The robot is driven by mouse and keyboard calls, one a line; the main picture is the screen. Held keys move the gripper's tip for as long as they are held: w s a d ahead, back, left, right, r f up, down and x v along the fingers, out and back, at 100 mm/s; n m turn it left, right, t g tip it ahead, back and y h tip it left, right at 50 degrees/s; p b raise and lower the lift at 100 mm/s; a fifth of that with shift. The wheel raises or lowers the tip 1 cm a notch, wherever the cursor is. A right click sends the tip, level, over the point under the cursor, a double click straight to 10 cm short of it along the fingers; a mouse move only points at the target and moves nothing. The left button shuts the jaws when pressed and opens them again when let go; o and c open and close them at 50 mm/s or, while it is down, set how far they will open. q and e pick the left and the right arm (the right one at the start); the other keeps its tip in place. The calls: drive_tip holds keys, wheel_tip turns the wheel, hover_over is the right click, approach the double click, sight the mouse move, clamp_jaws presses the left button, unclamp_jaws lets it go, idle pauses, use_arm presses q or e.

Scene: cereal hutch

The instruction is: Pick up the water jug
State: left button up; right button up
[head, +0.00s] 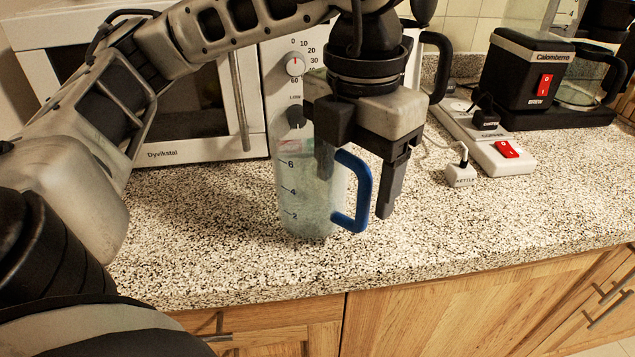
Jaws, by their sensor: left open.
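The water jug (305,205) is a clear, tall container with number marks and a blue handle (363,195) on its right side. It stands upright on the speckled counter near the front edge. My left gripper (354,185) points down over the jug's handle side, with its fingers apart. One finger is in front of the jug's upper body and the other is to the right of the blue handle. I cannot tell whether either finger touches the jug. The gripper hides part of the jug's top. My right gripper is out of view.
A white microwave (190,110) stands behind the jug. A black Calomberre coffee maker (525,75) with a glass carafe (580,85) is at the back right. A white power strip (490,150) with plugs lies before it. The counter (470,225) is clear at the front right.

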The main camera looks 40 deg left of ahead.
use_arm(q)
drive_tip(key=shift+f, duration=0.25)
clamp_jaws()
drive_tip(key=shift+r, duration=0.25)
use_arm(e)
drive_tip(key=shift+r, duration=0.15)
